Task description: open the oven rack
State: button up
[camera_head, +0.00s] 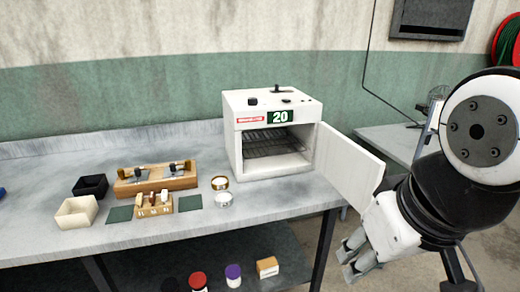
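The white oven (235,150) stands on the grey workbench, marked with a green "20" label. Its door (348,166) is swung open toward the right. Inside, the dark wire oven rack (268,143) sits within the chamber and does not appear to stick out past the opening.
On the workbench (270,205), a gold-rimmed dish (220,183) and a white dish (223,200) stand left of the oven front. A wooden stand (156,181), a small wooden block (153,211), a black box (91,186) and a cream box (76,212) lie farther left. Bench space before the oven is clear.

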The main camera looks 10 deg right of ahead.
aim_at(283, 151)
jog(key=l+u, duration=0.9)
jog(key=l, duration=0.5)
jog(key=k+l+u, duration=0.1)
jog(key=l, duration=0.5)
jog(key=l+u, duration=0.1)
jog(key=l, duration=0.55)
jog(key=k+l+u, duration=0.1)
jog(key=l, duration=0.5)
jog(key=k+l, duration=0.25)
jog(key=k, duration=0.15)
jog(key=k+l, duration=0.25)
jog(key=k, duration=0.15)
jog(key=i+j+u, duration=0.2)
jog(key=i, duration=0.25)
jog(key=i+l, duration=0.4)
jog(key=l, duration=0.15)
